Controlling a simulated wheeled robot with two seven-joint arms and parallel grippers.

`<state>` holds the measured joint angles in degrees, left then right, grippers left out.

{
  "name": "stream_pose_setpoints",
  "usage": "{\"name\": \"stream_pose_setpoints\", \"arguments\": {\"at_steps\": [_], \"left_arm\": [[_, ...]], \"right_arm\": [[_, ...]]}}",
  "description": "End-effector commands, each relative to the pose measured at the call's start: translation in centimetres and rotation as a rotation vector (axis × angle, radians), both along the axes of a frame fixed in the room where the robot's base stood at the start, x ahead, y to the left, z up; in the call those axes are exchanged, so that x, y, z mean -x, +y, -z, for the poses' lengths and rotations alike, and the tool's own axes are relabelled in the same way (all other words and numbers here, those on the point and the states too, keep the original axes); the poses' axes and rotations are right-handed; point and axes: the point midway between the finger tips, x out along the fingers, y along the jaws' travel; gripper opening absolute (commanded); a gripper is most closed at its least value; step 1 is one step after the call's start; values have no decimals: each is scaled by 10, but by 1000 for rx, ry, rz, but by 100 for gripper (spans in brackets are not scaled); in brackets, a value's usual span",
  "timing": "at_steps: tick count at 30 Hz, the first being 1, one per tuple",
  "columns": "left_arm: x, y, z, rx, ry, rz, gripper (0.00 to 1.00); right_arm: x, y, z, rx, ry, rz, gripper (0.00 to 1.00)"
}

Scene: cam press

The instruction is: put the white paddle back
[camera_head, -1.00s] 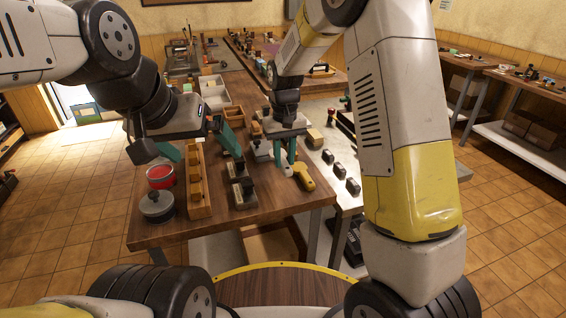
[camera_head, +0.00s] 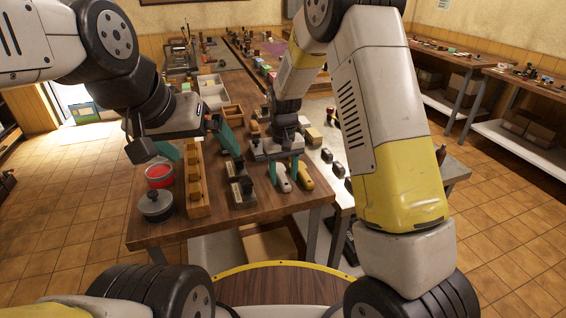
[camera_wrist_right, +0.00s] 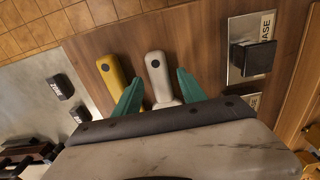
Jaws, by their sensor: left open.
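The white paddle (camera_head: 283,181) lies on the wooden table near its front edge, beside the yellow paddle (camera_head: 304,174). In the right wrist view the white paddle (camera_wrist_right: 158,76) lies between the green fingers, and the yellow paddle (camera_wrist_right: 110,72) is outside them, to the left. My right gripper (camera_head: 284,176) is open over the white paddle, one finger on each side, with a gap visible in the wrist view (camera_wrist_right: 160,92). I cannot tell how far the fingertips are above the table. My left gripper (camera_head: 207,153) is open and empty above the table's left part.
A grey lidded pot (camera_head: 155,207), a red pot (camera_head: 159,175) and a long wooden rack (camera_head: 196,190) stand at the left. Black blocks on labelled plates (camera_head: 241,190) sit left of the paddles. A pale surface with dark blocks (camera_head: 338,168) adjoins at the right.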

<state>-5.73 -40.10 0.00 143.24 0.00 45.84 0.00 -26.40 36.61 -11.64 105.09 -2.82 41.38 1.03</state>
Motion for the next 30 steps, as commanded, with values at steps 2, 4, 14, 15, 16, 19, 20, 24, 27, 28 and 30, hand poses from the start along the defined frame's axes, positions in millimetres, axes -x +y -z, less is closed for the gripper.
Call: {"name": "stream_pose_setpoints", "arguments": {"at_steps": [2,4,14,15,16,19,20,24,27,28,30], "left_arm": [[0,0,0,0,0,0,100],[0,0,0,0,0,0,100],[0,0,0,0,0,0,100],[0,0,0,0,0,0,100],[0,0,0,0,0,0,100],[0,0,0,0,0,0,100],[0,0,0,0,0,0,100],[0,0,0,0,0,0,100],[0,0,0,0,0,0,100],[0,0,0,0,0,0,100],[0,0,0,0,0,0,100]], "right_arm": [[0,0,0,0,0,0,48],[0,0,-1,0,-1,0,48],[-1,1,-44,-2,-6,-1,48],[-1,1,-53,-2,-6,-1,48],[-1,1,-60,-3,-6,0,48],[-1,1,-81,-2,-4,0,48],[-1,1,-87,-3,-5,0,48],[-1,1,-108,-2,-3,0,48],[0,0,-117,-1,-2,0,48],[0,0,-119,-2,-3,0,48],[3,-4,-127,-9,-10,6,48]]}}
